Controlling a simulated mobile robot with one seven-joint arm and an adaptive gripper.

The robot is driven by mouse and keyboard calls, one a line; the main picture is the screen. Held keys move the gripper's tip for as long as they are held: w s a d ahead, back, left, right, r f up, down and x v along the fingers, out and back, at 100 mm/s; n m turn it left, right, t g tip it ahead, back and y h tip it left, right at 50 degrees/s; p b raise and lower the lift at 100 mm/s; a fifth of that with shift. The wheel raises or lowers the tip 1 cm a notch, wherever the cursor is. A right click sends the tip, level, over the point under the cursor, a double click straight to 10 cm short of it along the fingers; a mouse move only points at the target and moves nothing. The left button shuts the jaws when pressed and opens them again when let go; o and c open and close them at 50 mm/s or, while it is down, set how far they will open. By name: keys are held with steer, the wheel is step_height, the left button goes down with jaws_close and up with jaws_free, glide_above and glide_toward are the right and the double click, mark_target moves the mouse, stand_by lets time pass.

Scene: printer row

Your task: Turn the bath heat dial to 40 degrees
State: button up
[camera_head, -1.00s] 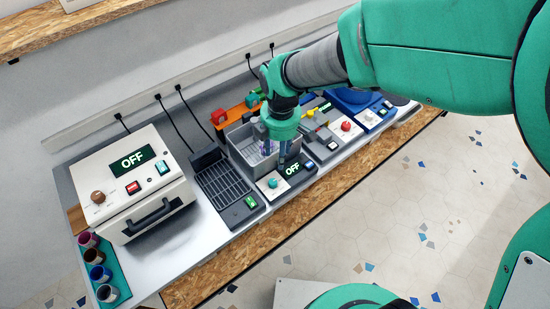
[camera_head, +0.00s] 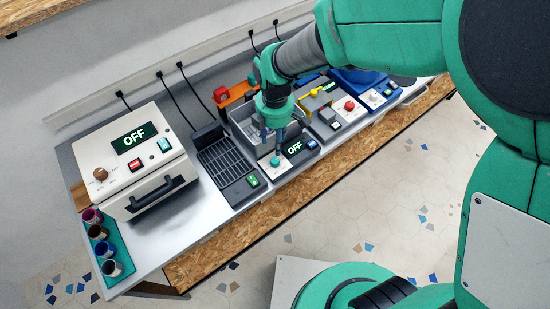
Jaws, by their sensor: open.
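The bath (camera_head: 244,132) is a grey open-topped tank with a front panel on the bench. The panel carries a teal dial (camera_head: 275,161) at its left, a dark display (camera_head: 295,147) reading OFF in the middle and a small light button (camera_head: 311,144) at its right. My gripper (camera_head: 278,148) points down over the panel, with its fingertips just above and behind the teal dial in the picture. It is open and holds nothing. I cannot tell whether a fingertip touches the dial. The gripper hides part of the tank, and the dial's scale is too small to read.
Left of the bath is a dark slotted unit (camera_head: 222,160), then a white box (camera_head: 121,156) with a brown knob and an OFF display. Cups (camera_head: 98,232) stand in a teal rack at the left end. More devices (camera_head: 345,108) with red and yellow parts crowd the right.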

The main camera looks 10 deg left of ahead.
mark_target(275, 160)
step_height(275, 160, down, 12)
steer(key=shift+r+b, duration=0.2)
steer(key=shift+b, duration=0.8)
jaws_close()
